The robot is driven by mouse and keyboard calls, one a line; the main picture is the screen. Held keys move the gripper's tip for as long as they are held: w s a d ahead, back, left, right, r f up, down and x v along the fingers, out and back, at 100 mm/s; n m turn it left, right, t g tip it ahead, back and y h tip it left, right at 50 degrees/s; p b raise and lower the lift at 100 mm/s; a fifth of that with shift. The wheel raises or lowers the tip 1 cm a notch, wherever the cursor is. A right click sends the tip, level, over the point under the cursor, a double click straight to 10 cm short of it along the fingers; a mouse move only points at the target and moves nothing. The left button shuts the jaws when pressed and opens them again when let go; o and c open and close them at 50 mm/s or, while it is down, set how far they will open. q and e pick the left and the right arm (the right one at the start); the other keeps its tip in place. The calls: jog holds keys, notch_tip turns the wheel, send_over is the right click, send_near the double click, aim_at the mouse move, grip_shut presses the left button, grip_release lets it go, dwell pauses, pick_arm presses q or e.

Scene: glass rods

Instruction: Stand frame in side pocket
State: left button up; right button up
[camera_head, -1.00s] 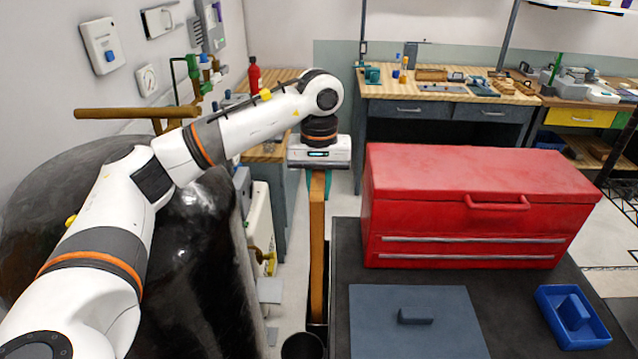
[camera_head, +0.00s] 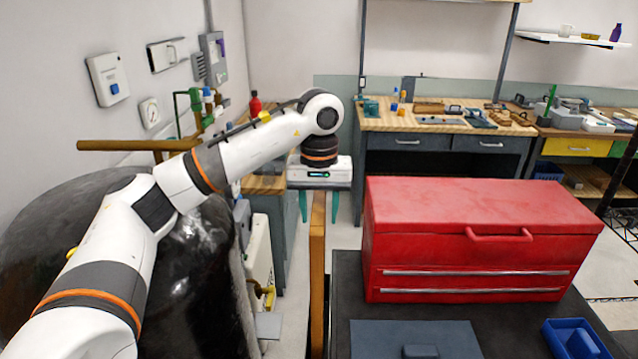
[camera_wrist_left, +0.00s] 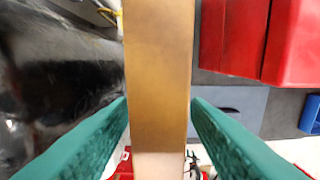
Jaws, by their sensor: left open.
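The frame (camera_head: 317,270) is a tall, narrow orange-brown board seen edge-on, upright beside the left side of the dark cart top. My left gripper (camera_head: 318,214) is open at its upper end, with one teal finger on each side and gaps between. In the left wrist view the frame (camera_wrist_left: 158,75) runs between the two spread fingers, apart from both. The frame's lower end is out of view in the head view, and the side pocket cannot be made out clearly. My right gripper is not in view.
A red toolbox (camera_head: 480,240) stands on the dark cart top (camera_head: 350,300). A blue-grey plate (camera_head: 450,338) and a blue tray (camera_head: 590,350) lie in front. A black tank (camera_head: 200,250) stands left, below my arm. Workbenches (camera_head: 440,118) are at the back.

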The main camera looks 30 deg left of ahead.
pick_arm(q)
notch_tip(320, 180, up, 10)
jog(key=shift+f+p, duration=0.25)
jog(key=shift+p, duration=0.3)
